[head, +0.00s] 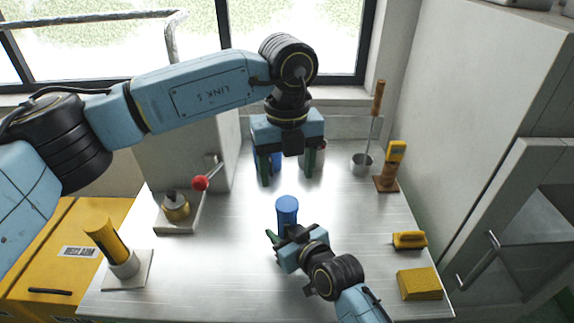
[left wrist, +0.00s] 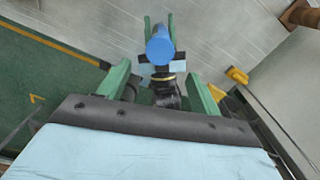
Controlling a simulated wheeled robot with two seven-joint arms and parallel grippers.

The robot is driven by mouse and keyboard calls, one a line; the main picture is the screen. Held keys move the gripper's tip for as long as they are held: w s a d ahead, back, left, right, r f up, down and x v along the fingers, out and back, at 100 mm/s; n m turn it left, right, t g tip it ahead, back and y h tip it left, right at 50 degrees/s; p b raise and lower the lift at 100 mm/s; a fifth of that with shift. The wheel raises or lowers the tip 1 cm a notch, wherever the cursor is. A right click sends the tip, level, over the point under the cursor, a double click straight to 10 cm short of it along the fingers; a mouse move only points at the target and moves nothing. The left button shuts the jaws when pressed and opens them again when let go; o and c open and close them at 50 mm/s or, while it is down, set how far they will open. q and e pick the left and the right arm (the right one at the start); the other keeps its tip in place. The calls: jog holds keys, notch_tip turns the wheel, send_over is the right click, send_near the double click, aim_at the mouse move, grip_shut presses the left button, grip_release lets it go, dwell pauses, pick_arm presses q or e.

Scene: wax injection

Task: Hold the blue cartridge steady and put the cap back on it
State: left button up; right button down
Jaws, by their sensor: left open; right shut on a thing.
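The blue cartridge (head: 287,212) stands upright near the middle of the metal table, and its blue end shows in the left wrist view (left wrist: 160,46). My right gripper (head: 279,234) is shut on the cartridge from the near side; its green fingers show on both sides in the left wrist view. My left gripper (head: 290,178) points down with its green fingers wide apart, beyond and above the cartridge, with nothing between them. In the left wrist view its fingertips (left wrist: 160,82) are also apart. I cannot make out a separate cap, nor whether one sits on the cartridge.
A blue item (head: 276,157) and a reddish item (head: 321,147) are partly hidden behind my left gripper. A red-knobbed lever (head: 201,183) and yellow cylinder (head: 101,230) stand left.

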aim_at(287, 203)
pick_arm(q)
jog(key=n, duration=0.5)
jog(key=shift+r+n, duration=0.2)
jog(key=shift+n, duration=0.2)
jog(key=shift+f, duration=0.1)
jog(key=shift+f, duration=3.95)
